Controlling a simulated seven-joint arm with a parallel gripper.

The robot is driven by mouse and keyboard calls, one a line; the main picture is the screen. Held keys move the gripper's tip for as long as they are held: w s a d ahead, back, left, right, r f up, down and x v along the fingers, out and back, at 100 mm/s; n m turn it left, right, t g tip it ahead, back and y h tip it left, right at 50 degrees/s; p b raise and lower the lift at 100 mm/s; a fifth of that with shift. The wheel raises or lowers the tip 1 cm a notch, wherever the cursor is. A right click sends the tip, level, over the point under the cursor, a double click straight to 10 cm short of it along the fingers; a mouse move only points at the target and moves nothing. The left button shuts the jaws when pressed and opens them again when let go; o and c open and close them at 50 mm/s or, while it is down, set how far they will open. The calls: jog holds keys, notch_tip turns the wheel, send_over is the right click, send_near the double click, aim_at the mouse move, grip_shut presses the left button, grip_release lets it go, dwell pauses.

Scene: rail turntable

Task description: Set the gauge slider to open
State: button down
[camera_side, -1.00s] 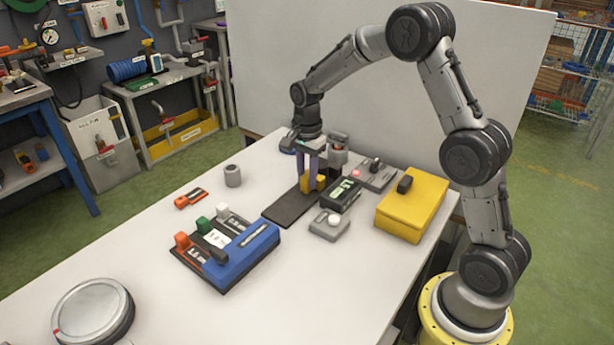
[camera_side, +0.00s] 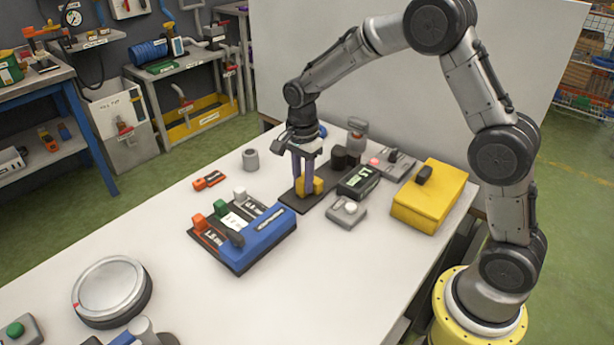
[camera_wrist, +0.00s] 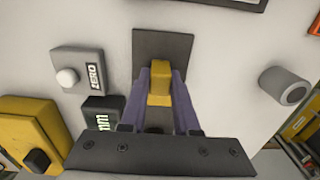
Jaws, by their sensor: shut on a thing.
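The gauge slider is a yellow block (camera_side: 313,186) on a dark flat rail plate (camera_side: 290,197) in the side view. In the wrist view the yellow block (camera_wrist: 160,76) is in the middle, with bare dark plate (camera_wrist: 162,43) beyond it. My gripper (camera_side: 303,181) points down with its purple fingers on both sides of the block, and it is shut on it. The wrist view also shows the fingers (camera_wrist: 160,92) against the block's sides. A dark gauge body with a green display (camera_side: 359,182) stands right beside the plate. Its display's digits are too small to read.
A grey ZERO button box (camera_side: 346,212) and a yellow box with a black knob (camera_side: 428,195) stand to the right. A blue unit with coloured levers (camera_side: 258,240) stands in front. A grey cylinder (camera_side: 250,159) and an orange piece (camera_side: 209,181) lie left. The table's front middle is clear.

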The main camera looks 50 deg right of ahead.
aim_at(302, 179)
jog(key=shift+a, duration=0.3)
jog(key=c, duration=0.9)
grip_release()
jog(key=shift+o, duration=1.3)
jog(key=shift+d, duration=0.1)
jog(key=shift+r, duration=0.1)
notch_tip(302, 179, up, 14)
